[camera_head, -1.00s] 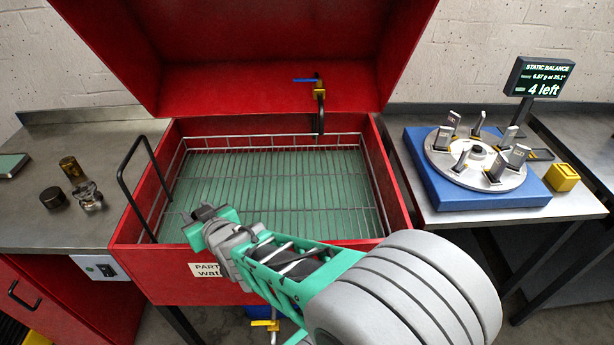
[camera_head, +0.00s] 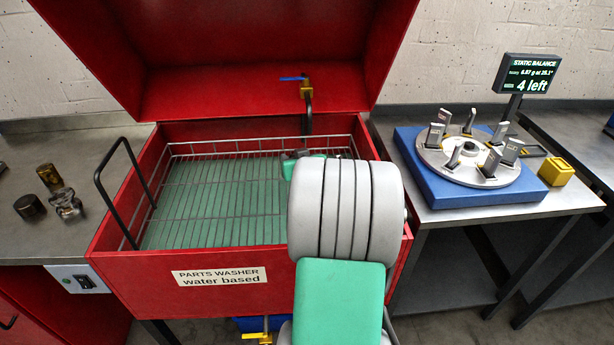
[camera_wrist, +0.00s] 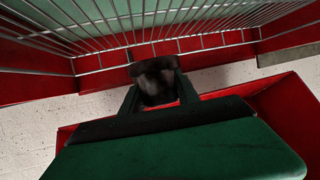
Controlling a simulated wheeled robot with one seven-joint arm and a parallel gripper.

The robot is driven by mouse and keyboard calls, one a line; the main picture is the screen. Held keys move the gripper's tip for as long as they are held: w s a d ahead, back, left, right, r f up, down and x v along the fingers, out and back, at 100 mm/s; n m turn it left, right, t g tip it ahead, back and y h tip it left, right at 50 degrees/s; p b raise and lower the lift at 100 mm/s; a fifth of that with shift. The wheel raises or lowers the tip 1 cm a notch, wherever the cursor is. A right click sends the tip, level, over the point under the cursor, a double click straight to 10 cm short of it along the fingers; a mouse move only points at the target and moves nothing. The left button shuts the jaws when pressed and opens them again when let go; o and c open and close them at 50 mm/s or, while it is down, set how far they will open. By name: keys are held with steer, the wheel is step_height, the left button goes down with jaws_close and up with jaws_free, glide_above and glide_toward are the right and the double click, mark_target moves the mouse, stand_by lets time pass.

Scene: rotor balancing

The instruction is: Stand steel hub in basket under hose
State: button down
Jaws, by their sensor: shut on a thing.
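My gripper (camera_wrist: 157,82) is shut on a dark, rounded metal piece, apparently the steel hub (camera_wrist: 154,78), shadowed between the fingers in the wrist view. In the head view my gripper (camera_head: 298,156) is mostly hidden behind my arm, at the rear right part of the basket. The wire basket (camera_head: 205,218) lies in the open red parts washer, over a green floor. The dark hose (camera_head: 308,118) hangs from a brass valve with a blue handle at the back wall, just behind my gripper. The gap between hub and basket floor cannot be told.
The washer's raised lid (camera_head: 235,85) overhangs the back. A black handle (camera_head: 125,190) rises at the left. Metal parts (camera_head: 50,178) stand on the left bench. A balancing rotor (camera_head: 468,160) sits right. The basket's left half is clear.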

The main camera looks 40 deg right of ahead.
steer(key=d+f, duration=0.4)
steer(key=f, duration=0.1)
steer(key=shift+s+d+f, duration=0.1)
steer(key=shift+d+f, duration=0.2)
steer(key=shift+d, duration=0.1)
steer(key=shift+d+f, duration=0.1)
steer(key=shift+f, duration=1.7)
steer(key=c, duration=1.4)
jaws_free()
steer(key=shift+f, duration=0.1)
steer(key=o, duration=0.5)
steer(key=shift+s+r, duration=0.2)
steer(key=shift+r, duration=0.1)
steer(key=v, duration=0.7)
